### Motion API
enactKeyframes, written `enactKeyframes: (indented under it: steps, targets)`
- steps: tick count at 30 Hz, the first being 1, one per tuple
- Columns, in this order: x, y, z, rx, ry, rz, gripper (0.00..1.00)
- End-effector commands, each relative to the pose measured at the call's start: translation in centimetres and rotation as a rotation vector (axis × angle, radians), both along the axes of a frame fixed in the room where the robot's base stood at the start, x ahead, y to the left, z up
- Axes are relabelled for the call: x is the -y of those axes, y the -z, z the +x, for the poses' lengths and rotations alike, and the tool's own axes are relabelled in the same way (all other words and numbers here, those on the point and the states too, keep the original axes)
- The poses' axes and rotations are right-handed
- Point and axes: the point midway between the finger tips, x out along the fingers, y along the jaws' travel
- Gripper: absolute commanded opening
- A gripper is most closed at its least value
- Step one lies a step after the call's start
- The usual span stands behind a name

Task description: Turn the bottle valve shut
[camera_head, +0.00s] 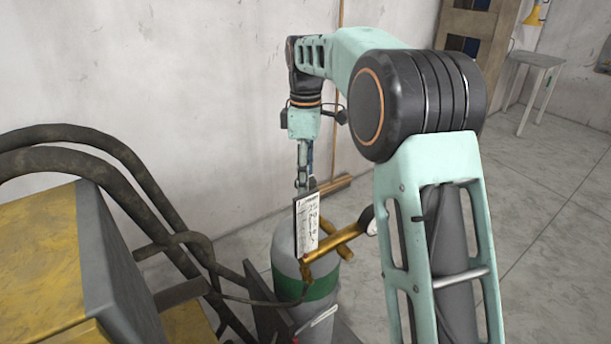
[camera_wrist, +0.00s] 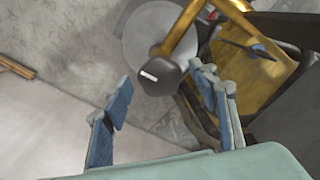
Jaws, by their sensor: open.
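The gas bottle (camera_head: 288,262), grey with a green band, stands on the floor below my arm. In the wrist view its rounded grey top (camera_wrist: 135,38) shows. Its brass valve body (camera_head: 335,243) is on top. A dark, faceted valve knob with a white mark (camera_wrist: 158,78) sits at the end of the brass part (camera_wrist: 183,38). In the head view the knob (camera_head: 367,216) is partly hidden by my arm. My gripper (camera_wrist: 163,88) is open, with its blue-grey fingers spread either side of the knob in the picture; I see no contact, and the depth gap is unclear.
A white written tag (camera_head: 307,225) hangs by the valve. A yellow and grey machine (camera_head: 60,260) with thick dark hoses (camera_head: 120,150) stands close at left. The wall is behind the bottle. Open floor lies at right, with a small table (camera_head: 537,62) farther off.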

Motion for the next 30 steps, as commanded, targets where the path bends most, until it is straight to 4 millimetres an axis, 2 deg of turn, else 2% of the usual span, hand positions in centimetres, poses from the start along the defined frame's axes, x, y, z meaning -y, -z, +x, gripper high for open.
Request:
enactKeyframes:
  steps: [7, 18, 30]
  targets:
    - [0.00, 0.10, 0.00, 0.000, 0.000, 0.000, 0.54]
    - [0.01, 0.07, 0.00, 0.000, 0.000, 0.000, 0.13]
    - [0.00, -0.08, -0.03, -0.002, 0.077, -0.001, 0.13]
